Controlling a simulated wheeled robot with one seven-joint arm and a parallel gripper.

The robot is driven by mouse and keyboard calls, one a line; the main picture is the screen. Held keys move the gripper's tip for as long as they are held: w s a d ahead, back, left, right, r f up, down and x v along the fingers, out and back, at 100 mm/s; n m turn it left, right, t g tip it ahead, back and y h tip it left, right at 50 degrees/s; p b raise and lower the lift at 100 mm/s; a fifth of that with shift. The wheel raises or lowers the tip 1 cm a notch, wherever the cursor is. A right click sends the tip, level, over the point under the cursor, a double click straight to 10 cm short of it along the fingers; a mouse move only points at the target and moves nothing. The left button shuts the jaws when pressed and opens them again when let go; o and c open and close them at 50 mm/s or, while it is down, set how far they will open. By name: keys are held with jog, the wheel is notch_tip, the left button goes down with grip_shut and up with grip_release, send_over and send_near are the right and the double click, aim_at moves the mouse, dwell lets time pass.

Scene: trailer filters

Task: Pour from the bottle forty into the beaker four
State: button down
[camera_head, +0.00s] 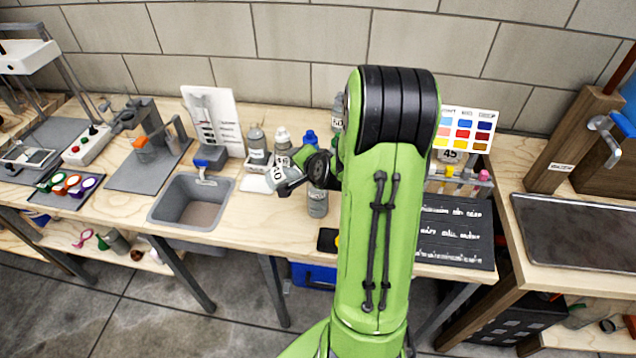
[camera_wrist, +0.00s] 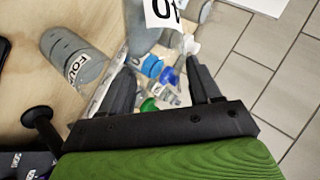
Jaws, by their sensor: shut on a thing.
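Bottle forty (camera_head: 286,180), grey with a white "40" label, is held tilted above the table, left of the beaker in the head view. Its label shows upside down at the top of the wrist view (camera_wrist: 145,38). My gripper (camera_wrist: 161,62) is shut on this bottle; in the head view it is mostly hidden behind my arm. Beaker four (camera_head: 317,204), a grey cylinder, stands on the table close to the bottle. Its "FOUR" label shows in the wrist view (camera_wrist: 72,58). The bottle's mouth and any liquid cannot be made out.
Several bottles stand behind, including a grey one (camera_head: 257,143) and a blue-capped one (camera_head: 311,140). A grey sink (camera_head: 190,202) lies to the left. A black mat (camera_head: 455,232) and a colour chart (camera_head: 465,128) are to the right of my arm.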

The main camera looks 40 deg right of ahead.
jog(key=shift+r+m+t+y+b, duration=0.25)
jog(key=shift+m+t+y+b, duration=0.25)
jog(key=shift+t+b, duration=0.6)
dwell(2.9)
jog(key=shift+s+d+f+m+t+b, duration=0.15)
jog(key=shift+f+m+t+b, duration=0.4)
jog(key=shift+b, duration=1.25)
dwell(0.7)
jog(key=shift+s+d+m+t+y+b, duration=0.25)
jog(key=shift+y+b, duration=0.15)
jog(key=shift+b, duration=0.35)
dwell(0.7)
